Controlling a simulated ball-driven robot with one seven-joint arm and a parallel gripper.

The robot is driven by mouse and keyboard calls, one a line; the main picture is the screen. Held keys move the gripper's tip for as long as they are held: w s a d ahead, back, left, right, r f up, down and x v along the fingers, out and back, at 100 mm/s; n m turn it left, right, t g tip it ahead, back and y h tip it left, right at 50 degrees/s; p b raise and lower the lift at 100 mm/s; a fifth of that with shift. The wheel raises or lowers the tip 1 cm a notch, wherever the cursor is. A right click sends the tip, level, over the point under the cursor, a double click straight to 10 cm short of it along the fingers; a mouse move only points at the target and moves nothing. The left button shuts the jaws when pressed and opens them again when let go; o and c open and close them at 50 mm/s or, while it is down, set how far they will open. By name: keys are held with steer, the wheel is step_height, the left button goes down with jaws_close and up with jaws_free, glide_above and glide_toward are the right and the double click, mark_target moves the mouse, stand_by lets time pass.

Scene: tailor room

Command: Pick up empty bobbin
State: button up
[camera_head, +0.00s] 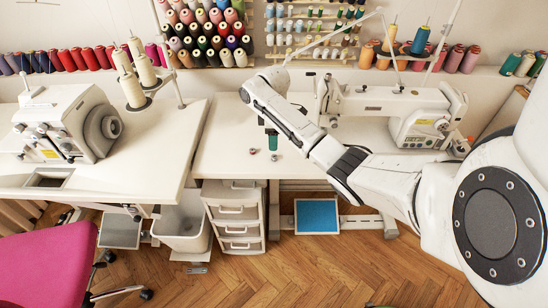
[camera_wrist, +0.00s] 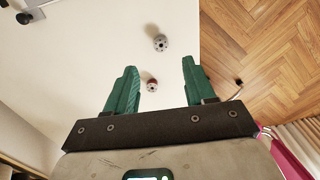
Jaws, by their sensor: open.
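Two small bobbins lie on the white table. The grey one, which looks like the empty bobbin (camera_wrist: 160,42), is beyond my fingertips in the wrist view; in the head view it appears to be the right one (camera_head: 274,157). A bobbin with red thread (camera_wrist: 152,84) shows between my fingers in the wrist view, and appears to be the left one in the head view (camera_head: 252,151). My gripper (camera_wrist: 160,66) has green fingers spread apart with nothing held. In the head view my gripper (camera_head: 272,140) points down above the table near both bobbins; its exact height is unclear.
A white sewing machine (camera_head: 395,108) stands on the right of the table (camera_head: 222,150). The table's front edge is close to the grey bobbin, with wooden floor beyond. Another machine (camera_head: 70,122) is on the left table. Thread racks line the wall. A pink chair (camera_head: 45,262) is at lower left.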

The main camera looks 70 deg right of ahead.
mark_target(274, 158)
steer(key=shift+s+f, duration=0.15)
steer(key=shift+f, duration=1.75)
steer(key=shift+s+f, duration=0.1)
steer(key=shift+f, duration=1.75)
jaws_close()
